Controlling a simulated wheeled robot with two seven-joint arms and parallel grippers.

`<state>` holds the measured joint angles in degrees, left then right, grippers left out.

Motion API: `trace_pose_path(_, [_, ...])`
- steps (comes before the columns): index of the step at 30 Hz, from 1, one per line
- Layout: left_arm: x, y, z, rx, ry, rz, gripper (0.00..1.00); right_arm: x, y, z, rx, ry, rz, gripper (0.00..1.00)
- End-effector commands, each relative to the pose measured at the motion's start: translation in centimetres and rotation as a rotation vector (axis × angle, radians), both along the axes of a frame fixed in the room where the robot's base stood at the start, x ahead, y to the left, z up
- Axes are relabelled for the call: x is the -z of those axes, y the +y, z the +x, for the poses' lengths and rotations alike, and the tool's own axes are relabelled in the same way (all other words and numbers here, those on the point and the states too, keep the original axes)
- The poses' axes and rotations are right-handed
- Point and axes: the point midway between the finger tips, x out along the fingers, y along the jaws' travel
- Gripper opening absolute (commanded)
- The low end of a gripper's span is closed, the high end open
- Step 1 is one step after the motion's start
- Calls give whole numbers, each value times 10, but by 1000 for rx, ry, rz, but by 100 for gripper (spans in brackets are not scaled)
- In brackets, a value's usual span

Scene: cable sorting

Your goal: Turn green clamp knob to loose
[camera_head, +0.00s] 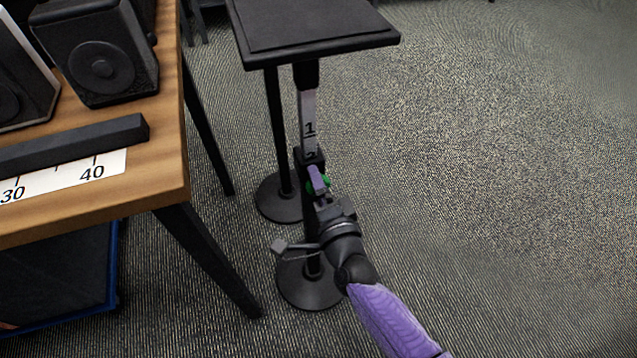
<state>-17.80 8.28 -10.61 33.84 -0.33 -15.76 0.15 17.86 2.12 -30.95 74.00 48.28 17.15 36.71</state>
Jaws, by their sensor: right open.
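Only small green parts of the knob show, since a purple finger of my right gripper (318,180) covers the rest. My right gripper is open, with its fingertips at the knob. I cannot tell whether the fingers touch it. My left gripper is not in view.
The stand carries a flat black top (310,30) above the knob and has round black bases (308,282) on the carpet. A wooden table (150,178) with a speaker (100,58) and a ruler (70,177) is on the left. The floor to the right is clear.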

Motion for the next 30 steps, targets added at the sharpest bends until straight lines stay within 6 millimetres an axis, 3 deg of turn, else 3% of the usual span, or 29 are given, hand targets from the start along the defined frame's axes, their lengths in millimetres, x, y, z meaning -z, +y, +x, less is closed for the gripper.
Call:
trace_pose_path(7, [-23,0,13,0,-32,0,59,-5,-18,-58,-3,2,-3,96])
trace_pose_path(12, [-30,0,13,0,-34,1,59,-2,-27,-85,-2,1,-1,96])
trace_pose_path(30, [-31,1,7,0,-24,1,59,0,-29,-90,-1,1,0,96])
